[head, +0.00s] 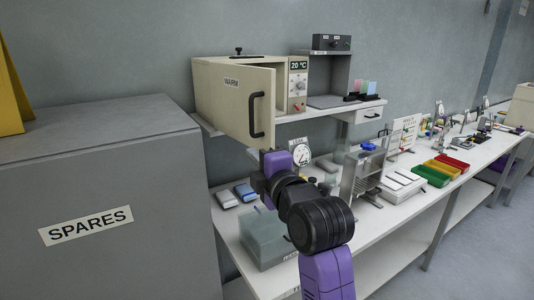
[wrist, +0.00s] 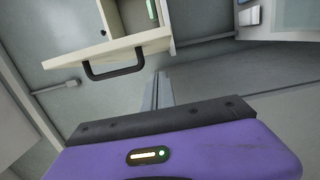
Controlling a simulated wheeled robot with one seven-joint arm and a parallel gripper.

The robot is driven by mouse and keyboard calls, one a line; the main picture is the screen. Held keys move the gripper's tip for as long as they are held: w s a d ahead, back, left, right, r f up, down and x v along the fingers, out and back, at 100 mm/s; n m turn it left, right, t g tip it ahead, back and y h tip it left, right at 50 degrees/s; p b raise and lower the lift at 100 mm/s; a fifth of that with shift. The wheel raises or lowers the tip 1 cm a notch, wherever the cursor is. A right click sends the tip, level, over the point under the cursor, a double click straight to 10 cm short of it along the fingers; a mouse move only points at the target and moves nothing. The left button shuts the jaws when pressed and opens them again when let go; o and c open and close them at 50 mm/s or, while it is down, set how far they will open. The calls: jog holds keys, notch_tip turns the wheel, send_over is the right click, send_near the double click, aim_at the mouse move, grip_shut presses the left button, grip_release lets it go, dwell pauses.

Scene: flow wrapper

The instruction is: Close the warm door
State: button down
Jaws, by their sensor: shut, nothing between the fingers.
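The warm door (head: 234,98) is a beige panel labelled WARM on the front of a beige box (head: 215,68) on the wall shelf. It stands open, swung outward, with a black bar handle (head: 256,115) near its free edge. In the wrist view the door (wrist: 140,41) crosses the top, with its handle (wrist: 112,70) below it. My gripper (wrist: 158,88) is shut and empty, just right of the handle and apart from it in that view. In the head view my purple hand is just below the door's lower edge; its fingertips are hidden there.
A control panel reading 20 °C (head: 298,84) is right of the box opening. A grey SPARES cabinet (head: 110,190) stands at left. Below, the bench (head: 385,220) holds a translucent bin (head: 268,240), a metal rack (head: 362,172) and coloured trays (head: 447,165).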

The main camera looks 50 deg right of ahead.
jog(key=d+p, duration=0.1)
jog(key=d, duration=0.3)
jog(key=shift+w+d, duration=0.1)
jog(key=shift+w, duration=0.05)
